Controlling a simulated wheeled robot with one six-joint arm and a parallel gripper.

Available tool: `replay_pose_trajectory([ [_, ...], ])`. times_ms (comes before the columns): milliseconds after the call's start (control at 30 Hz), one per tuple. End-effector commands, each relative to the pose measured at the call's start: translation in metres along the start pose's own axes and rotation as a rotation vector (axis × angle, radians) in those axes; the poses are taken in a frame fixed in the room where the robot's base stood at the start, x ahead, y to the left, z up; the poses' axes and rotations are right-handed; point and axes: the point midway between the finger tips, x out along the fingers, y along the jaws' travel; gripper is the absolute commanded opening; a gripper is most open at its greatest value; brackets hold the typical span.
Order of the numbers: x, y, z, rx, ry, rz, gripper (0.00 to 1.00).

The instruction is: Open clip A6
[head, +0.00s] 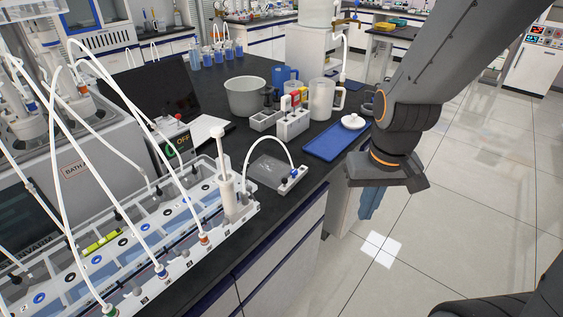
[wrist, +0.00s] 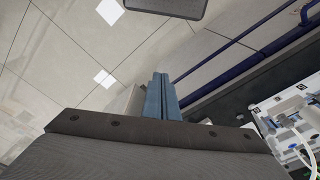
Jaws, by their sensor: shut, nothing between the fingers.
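The long white reactor rack (head: 150,255) stands at the left of the black bench in the head view, with several white tubes running to it. Small clips and coloured caps line it, but I cannot read which one is clip A6. My gripper (head: 369,204) hangs beyond the bench's right edge, above the floor, well apart from the rack. Its blue fingers are together and empty. In the wrist view the shut fingers (wrist: 161,98) point past the bench edge, and part of the white rack (wrist: 290,115) shows at the right.
A blue tray (head: 337,142) with a white lidded dish (head: 353,121) lies near the bench edge. A jug (head: 323,100), a grey bowl (head: 246,97) and a small bottle rack (head: 292,124) stand behind. A dark laptop (head: 165,93) is farther left. The floor at right is clear.

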Motion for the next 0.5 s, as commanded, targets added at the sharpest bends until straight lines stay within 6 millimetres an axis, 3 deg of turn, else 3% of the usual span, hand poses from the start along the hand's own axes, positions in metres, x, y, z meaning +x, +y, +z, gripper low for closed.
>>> replay_pose_trajectory([
  [400, -0.0001, -0.0003, -0.0003, -0.001, 0.0, 0.0, 0.0],
  [500, -0.0029, -0.0073, -0.009, -0.026, 0.005, -0.004, 0.0],
])
